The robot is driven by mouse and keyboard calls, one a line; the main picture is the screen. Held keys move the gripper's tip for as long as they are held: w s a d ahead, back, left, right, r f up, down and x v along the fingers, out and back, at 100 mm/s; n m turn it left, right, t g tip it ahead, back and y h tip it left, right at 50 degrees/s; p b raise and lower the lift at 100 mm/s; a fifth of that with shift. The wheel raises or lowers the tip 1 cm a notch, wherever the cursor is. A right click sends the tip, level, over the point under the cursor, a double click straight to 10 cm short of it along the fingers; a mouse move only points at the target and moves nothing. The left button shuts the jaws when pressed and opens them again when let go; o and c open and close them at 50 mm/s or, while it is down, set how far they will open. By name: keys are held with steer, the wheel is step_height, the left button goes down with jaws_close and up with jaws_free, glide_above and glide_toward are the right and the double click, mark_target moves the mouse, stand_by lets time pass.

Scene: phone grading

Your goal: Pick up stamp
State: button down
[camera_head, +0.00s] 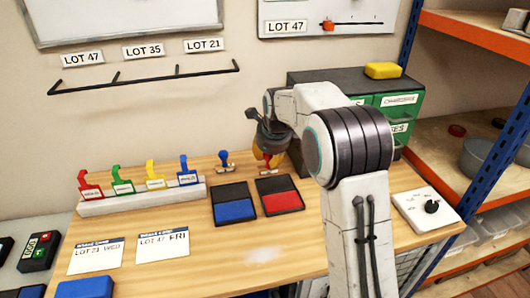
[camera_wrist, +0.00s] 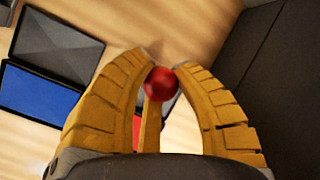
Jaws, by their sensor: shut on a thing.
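A stamp with a round red knob (camera_wrist: 160,84) is between the yellow fingertips of my gripper (camera_wrist: 161,69) in the wrist view. My gripper is shut on it. In the head view my gripper (camera_head: 269,155) is over the back of the wooden table, behind the red ink pad (camera_head: 279,195), with a little red of the stamp showing at the fingers. The stamp's base is hidden, and I cannot tell whether it touches the table. A second stamp with a blue knob (camera_head: 224,160) stands to the left, behind the blue ink pad (camera_head: 234,204).
A white rack (camera_head: 143,202) with red, green, yellow and blue pieces stands at the left. A dark-topped green cabinet (camera_head: 404,105) stands behind at the right. A white dial box (camera_head: 425,211) sits at the right.

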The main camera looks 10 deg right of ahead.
steer(key=s+b, duration=0.2)
steer(key=s, duration=0.8)
steer(key=c, duration=1.6)
jaws_free()
steer(key=shift+d, duration=0.1)
jaws_close()
